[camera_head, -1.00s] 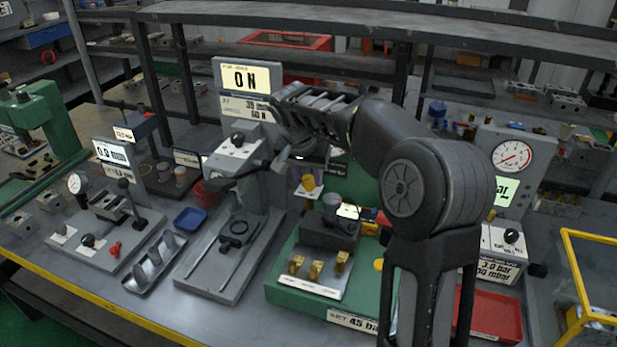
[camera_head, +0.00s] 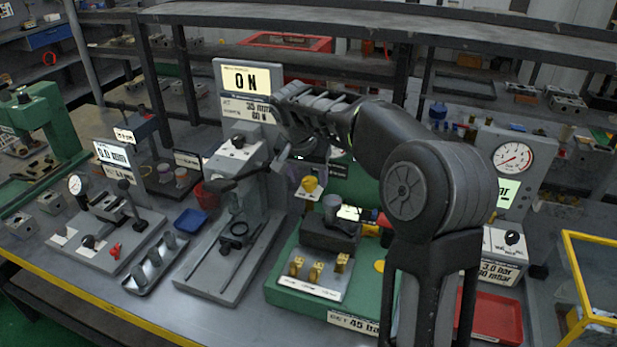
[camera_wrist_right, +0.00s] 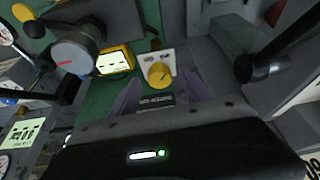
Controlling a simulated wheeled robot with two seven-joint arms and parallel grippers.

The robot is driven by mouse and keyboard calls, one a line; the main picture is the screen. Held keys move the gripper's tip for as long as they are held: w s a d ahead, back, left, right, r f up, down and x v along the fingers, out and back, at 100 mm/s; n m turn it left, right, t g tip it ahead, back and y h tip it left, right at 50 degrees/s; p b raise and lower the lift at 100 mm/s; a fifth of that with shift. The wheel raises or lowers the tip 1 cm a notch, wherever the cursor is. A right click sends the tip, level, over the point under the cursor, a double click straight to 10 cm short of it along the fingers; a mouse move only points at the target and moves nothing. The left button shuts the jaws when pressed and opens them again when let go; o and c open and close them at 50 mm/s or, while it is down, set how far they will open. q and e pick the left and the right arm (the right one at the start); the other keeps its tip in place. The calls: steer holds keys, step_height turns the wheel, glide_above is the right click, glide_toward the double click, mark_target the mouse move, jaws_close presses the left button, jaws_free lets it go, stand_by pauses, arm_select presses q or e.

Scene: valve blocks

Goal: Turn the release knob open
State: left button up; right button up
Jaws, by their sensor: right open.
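The yellow release knob (camera_head: 309,184) stands on a small white plate on the green block station. In the right wrist view the knob (camera_wrist_right: 160,75) shows with its plate and a dark label below it. My right gripper (camera_wrist_right: 160,90) is open and empty, with its two fingers spread to either side of the knob in that view. I cannot tell whether they touch it. In the head view my right arm reaches in from the right, and the gripper hangs behind and above the knob, with its fingertips partly hidden. My left gripper is not in view.
A grey press stand (camera_head: 217,262) is left of the green station (camera_head: 285,270). A red tray (camera_head: 492,316) and a yellow-framed box (camera_head: 592,240) are at the right.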

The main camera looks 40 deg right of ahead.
steer(key=v, duration=0.7)
steer(key=shift+s, duration=0.1)
stand_by(0.4)
